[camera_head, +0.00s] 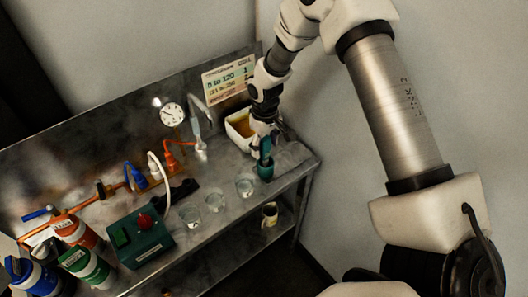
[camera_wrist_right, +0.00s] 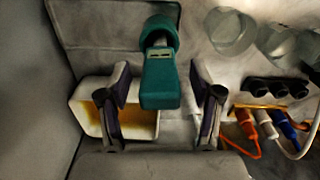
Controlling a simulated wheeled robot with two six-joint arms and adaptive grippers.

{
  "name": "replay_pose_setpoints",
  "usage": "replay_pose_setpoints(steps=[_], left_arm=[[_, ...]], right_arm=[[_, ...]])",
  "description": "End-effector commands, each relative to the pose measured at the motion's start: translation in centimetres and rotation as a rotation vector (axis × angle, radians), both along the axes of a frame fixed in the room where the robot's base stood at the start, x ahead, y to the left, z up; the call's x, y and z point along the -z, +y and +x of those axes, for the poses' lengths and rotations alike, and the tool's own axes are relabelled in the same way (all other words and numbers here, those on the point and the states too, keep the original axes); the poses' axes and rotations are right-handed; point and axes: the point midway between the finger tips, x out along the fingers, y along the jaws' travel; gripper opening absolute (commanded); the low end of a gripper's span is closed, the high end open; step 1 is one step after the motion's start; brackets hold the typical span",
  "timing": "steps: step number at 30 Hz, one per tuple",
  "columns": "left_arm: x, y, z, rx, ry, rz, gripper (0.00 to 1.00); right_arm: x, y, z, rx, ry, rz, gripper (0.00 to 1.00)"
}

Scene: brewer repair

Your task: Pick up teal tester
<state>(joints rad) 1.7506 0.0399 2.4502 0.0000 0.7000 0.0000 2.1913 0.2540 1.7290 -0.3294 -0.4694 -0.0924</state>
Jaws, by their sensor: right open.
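The teal tester (camera_head: 265,149) stands upright at the right end of the steel bench, in a round teal holder (camera_head: 265,169). In the right wrist view the tester (camera_wrist_right: 161,83) is a teal block in the middle, with the round holder (camera_wrist_right: 160,30) beyond it. My right gripper (camera_head: 264,136) is over the tester from above. In the right wrist view its two fingers (camera_wrist_right: 163,100) are open on either side of the tester, with gaps visible on both sides. My left gripper is not in view.
A white tub (camera_head: 240,125) with yellow contents is close to my right gripper. Several clear glasses (camera_head: 245,185) stand left of the tester. A green box with a red knob (camera_head: 145,222), a gauge (camera_head: 172,114) and hoses are farther left. A mug (camera_head: 270,214) sits on the lower shelf.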

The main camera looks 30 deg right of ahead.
Motion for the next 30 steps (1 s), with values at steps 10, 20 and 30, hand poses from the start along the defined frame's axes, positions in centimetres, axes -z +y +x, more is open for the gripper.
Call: replay_pose_setpoints(steps=[10,20,30], left_arm=[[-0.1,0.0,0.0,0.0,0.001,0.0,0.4],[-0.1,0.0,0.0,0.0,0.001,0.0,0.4],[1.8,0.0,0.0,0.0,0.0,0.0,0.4]], right_arm=[[0.6,0.0,0.0,-0.001,-0.001,0.0,0.33],[0.7,0.0,0.0,-0.001,-0.001,0.0,0.0],[-3.7,0.0,0.2,-0.001,-0.008,0.0,0.0]])
